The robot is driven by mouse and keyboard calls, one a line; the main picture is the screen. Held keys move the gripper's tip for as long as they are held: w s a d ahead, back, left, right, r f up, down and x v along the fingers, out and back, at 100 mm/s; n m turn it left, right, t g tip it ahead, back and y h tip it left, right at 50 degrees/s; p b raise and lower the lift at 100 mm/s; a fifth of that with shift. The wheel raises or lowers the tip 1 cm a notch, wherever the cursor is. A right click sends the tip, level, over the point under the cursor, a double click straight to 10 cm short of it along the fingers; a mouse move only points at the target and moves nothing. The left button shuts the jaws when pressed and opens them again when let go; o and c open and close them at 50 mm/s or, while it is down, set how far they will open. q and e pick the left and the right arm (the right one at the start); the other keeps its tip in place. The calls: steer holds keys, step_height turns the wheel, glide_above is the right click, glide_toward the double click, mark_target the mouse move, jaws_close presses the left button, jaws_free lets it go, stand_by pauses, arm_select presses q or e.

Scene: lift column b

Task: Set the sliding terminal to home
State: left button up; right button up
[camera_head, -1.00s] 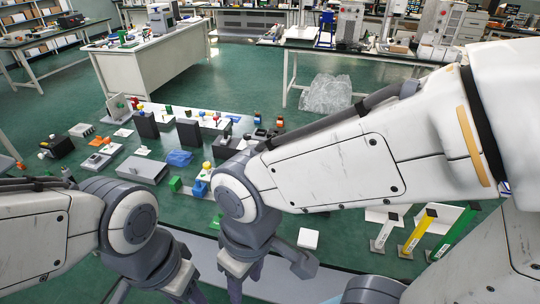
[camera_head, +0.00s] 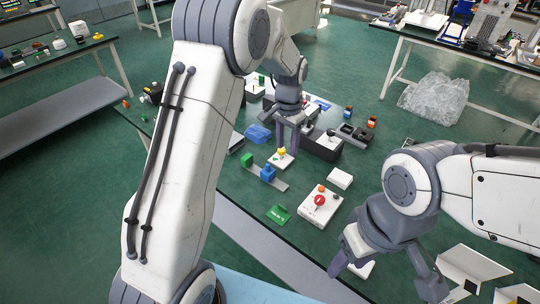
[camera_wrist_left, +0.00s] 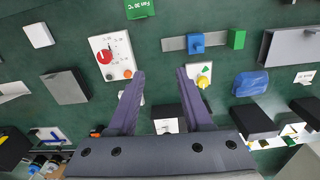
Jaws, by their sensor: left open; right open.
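The sliding terminal looks to be the grey rail (camera_head: 280,184) with a blue block (camera_head: 268,173) near its middle and a green block (camera_head: 247,159) at its left end in the head view. A gap separates the blocks. The left wrist view shows the rail (camera_wrist_left: 175,44), blue block (camera_wrist_left: 196,43) and green block (camera_wrist_left: 237,39), the green at the right end. I see no readable home mark. My left gripper (camera_head: 288,146) is open and empty above the table, behind the rail, near the yellow knob; it also shows in the wrist view (camera_wrist_left: 160,74). My right gripper (camera_head: 384,280) is open and empty at the front right.
The yellow knob (camera_head: 282,152) on a white base stands close behind the rail. A white panel with a red dial (camera_head: 319,201) lies right of it. A green card (camera_head: 279,214) lies in front; a blue lump (camera_head: 258,133) lies behind. Dark boxes stand near my left gripper.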

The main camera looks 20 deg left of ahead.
arm_select(q)
glide_toward(268, 164)
steer(key=shift+n, duration=0.3)
step_height(268, 164, down, 9)
steer(key=shift+w+d+f+p, duration=0.1)
steer(key=shift+f+p, duration=0.05)
steer(key=shift+p, duration=1.1)
jaws_close()
